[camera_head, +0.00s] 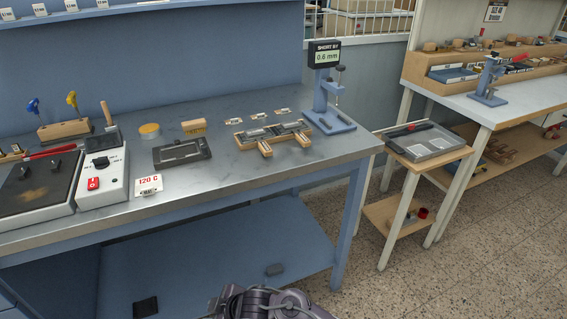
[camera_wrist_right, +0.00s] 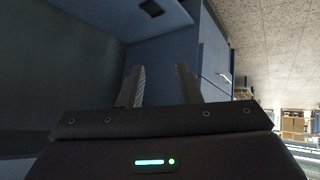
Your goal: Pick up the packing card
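I cannot tell for certain which thing is the packing card. Several small white printed cards lie on the metal bench, such as the card (camera_head: 258,116) behind the wooden-railed fixture (camera_head: 272,134). A pale flat piece (camera_head: 440,143) lies in the grey tray (camera_head: 455,149) on the small side stand; it could be a card. My right gripper (camera_wrist_right: 158,72) shows in the right wrist view with its two fingers apart and nothing between them. It is away from the bench top objects. My left gripper is in neither view.
The metal bench (camera_head: 222,176) holds a hot plate (camera_head: 38,186), a control box (camera_head: 103,172), a dark plate (camera_head: 182,152) and a blue gauge stand (camera_head: 326,105). A "120 C" label (camera_head: 148,184) stands at the front. Floor between bench and side stand (camera_head: 405,178) is open.

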